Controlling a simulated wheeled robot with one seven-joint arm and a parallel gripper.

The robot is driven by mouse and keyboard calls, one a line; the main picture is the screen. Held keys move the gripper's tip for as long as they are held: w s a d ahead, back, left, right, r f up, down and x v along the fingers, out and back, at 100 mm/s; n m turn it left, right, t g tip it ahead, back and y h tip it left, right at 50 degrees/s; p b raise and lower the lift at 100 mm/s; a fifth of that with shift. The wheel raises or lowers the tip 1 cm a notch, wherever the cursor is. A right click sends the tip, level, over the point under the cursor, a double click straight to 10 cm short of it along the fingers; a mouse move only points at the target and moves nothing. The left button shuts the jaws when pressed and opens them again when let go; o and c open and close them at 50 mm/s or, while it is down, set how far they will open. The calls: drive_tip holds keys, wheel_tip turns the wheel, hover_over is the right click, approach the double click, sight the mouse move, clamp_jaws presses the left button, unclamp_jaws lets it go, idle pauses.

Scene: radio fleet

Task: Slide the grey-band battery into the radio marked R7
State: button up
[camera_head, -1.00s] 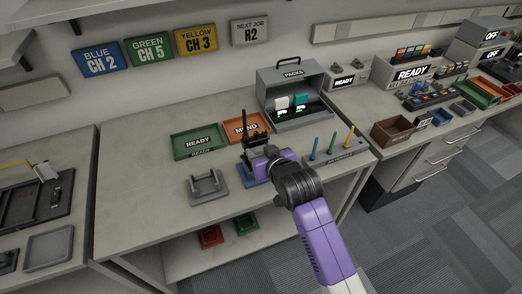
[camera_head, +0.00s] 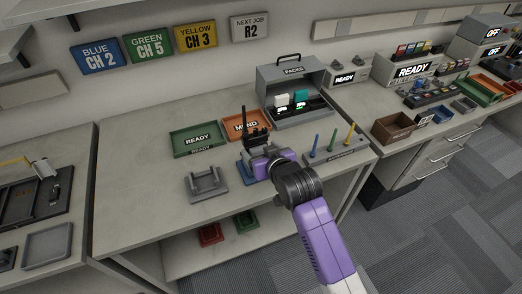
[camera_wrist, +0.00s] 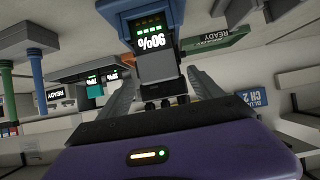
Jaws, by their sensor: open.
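In the wrist view, which is upside down, a grey block (camera_wrist: 157,68) that looks like the battery sits at a blue holder (camera_wrist: 150,12) with a lit 90% display. My gripper (camera_wrist: 160,88) is open, with one finger on each side of the block; I cannot tell whether they touch it. In the head view my gripper (camera_head: 257,138) is low over the blue holder (camera_head: 246,172), and my wrist hides the battery. A black upright piece like an antenna (camera_head: 243,120) stands there. I cannot read any R7 mark.
A grey cradle (camera_head: 207,190) lies to the left, with the green READY tray (camera_head: 176,145) and orange MEND tray (camera_head: 232,123) behind. The grey PACKS box (camera_head: 318,112) is behind right. Coloured posts (camera_head: 332,138) stand close on the right. The bench's left part is clear.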

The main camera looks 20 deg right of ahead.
drive_tip(key=v, duration=0.7)
drive_tip(key=shift+s+r+b, duration=0.2)
drive_tip(key=shift+s+b, duration=0.1)
drive_tip(key=shift+s, duration=0.05)
wheel_tip(320, 180, up, 7)
drive_tip(key=s+t, duration=0.3)
drive_tip(key=t, duration=0.1)
drive_tip(key=s+f, duration=0.2)
drive_tip(key=s, duration=1.5)
drive_tip(key=s+f+g, duration=0.1)
drive_tip(key=s+f, duration=0.1)
drive_tip(key=s, duration=1.6)
drive_tip(key=shift+s, duration=0.3)
